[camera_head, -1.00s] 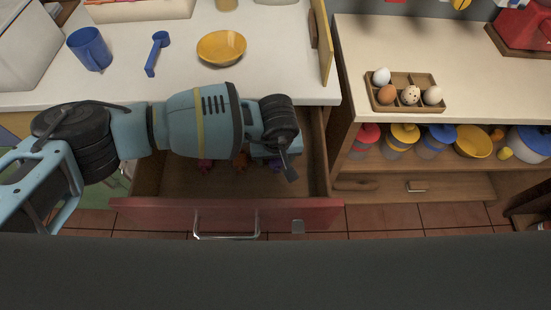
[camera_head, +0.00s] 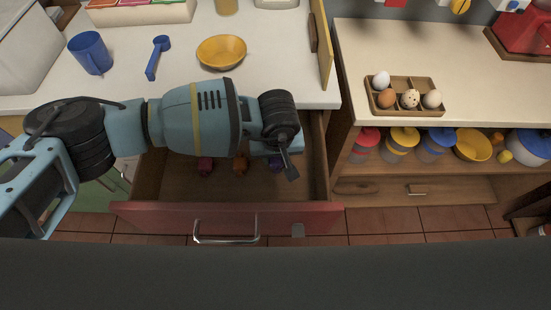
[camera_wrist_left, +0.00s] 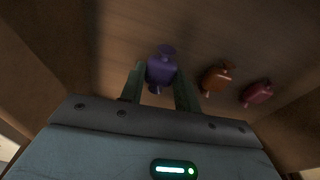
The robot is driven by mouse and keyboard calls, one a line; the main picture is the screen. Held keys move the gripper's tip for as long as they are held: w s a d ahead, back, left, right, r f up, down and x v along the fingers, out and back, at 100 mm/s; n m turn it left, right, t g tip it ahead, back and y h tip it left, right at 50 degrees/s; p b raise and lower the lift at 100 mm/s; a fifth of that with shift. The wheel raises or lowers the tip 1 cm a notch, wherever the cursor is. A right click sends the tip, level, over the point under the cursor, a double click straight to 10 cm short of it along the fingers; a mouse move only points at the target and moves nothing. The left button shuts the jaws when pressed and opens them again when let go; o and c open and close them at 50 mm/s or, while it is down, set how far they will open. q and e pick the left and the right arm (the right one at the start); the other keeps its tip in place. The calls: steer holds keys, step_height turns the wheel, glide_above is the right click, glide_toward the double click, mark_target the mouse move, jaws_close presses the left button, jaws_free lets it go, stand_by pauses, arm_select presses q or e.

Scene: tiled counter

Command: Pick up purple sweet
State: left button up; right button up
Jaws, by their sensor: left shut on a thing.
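The purple sweet (camera_wrist_left: 161,70) sits between the two fingers of my left gripper (camera_wrist_left: 160,85) in the left wrist view, and the fingers are shut on it. In the head view the purple sweet (camera_head: 275,163) shows partly behind my left gripper (camera_head: 283,165), inside the open drawer. The wrist view shows the drawer's wooden floor beyond it; I cannot tell whether the sweet is touching it. My right gripper is in neither view.
An orange sweet (camera_head: 240,164) and a red sweet (camera_head: 205,166) lie in the drawer left of the purple one. The drawer's red front (camera_head: 160,216) and side walls surround my gripper.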

mark_target(276, 159)
arm_select(q)
step_height(276, 159, up, 8)
stand_by(0.5)
